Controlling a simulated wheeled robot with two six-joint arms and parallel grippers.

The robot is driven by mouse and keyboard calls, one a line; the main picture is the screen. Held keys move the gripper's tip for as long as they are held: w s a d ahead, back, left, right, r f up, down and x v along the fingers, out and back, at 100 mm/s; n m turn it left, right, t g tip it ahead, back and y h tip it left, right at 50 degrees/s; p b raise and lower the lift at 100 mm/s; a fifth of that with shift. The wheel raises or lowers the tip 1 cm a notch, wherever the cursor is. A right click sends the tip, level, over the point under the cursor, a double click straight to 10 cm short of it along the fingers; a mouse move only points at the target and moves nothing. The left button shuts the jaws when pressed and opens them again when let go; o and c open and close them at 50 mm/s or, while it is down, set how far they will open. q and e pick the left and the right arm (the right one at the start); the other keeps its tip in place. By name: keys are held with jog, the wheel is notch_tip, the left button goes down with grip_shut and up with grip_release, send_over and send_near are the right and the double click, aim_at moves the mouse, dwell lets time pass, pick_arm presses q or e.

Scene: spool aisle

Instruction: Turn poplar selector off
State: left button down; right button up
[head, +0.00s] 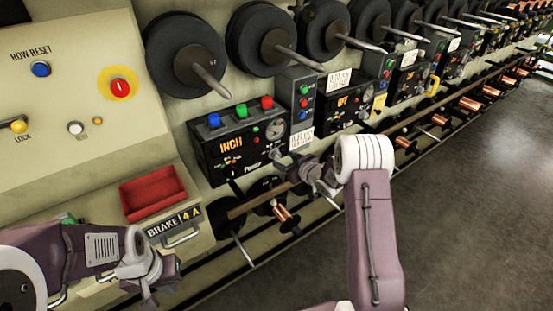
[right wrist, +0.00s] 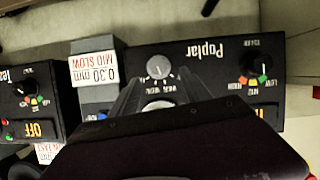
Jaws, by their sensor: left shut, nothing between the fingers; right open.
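The Poplar control box (head: 205,163) is black, with blue, green and red buttons on top and an orange display reading INCH. Its selector (head: 229,162) is a small black knob among coloured dots below the display. In the right wrist view the box appears upside down, with the selector (right wrist: 257,65) at the right and a grey knob (right wrist: 158,67) near the middle. My right gripper (head: 295,168) is open in front of the box's right end; its fingers (right wrist: 158,92) point toward the grey knob, apart from the selector. My left gripper (head: 152,290) is shut and empty at lower left.
Neighbouring boxes, one reading OFF (head: 343,102), continue along the row. Black spools (head: 180,52) project above, copper spools (head: 286,217) sit below. Open floor (head: 460,200) lies to the right.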

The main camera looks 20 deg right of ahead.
aim_at(277, 157)
jog(key=x, duration=0.4)
jog(key=shift+w+d+f, duration=0.15)
jog(key=shift+w+f, duration=0.05)
jog(key=shift+w, duration=0.2)
jog(key=shift+w+a+f, duration=0.2)
jog(key=shift+w+a, duration=0.1)
jog(key=shift+w, duration=0.25)
jog(key=shift+c, duration=0.7)
grip_shut()
jog(key=shift+f+b, duration=0.15)
jog(key=shift+b, duration=0.55)
jog(key=n+b, duration=0.1)
jog(key=b, duration=0.2)
jog(key=n+t+h+b, duration=0.1)
jog(key=b, duration=0.3)
jog(key=n+h+b, duration=0.1)
jog(key=n+b, duration=0.1)
jog(key=b, duration=0.2)
jog(key=shift+s+a+f+t, duration=0.15)
jog(key=shift+a+f+t, duration=0.05)
jog(key=shift+f+t, duration=0.1)
jog(key=shift+r+n+h+b, duration=0.35)
jog(key=shift+n+h+b, duration=0.15)
jog(key=shift+b, duration=0.6)
jog(key=shift+o, duration=0.7)
grip_release()
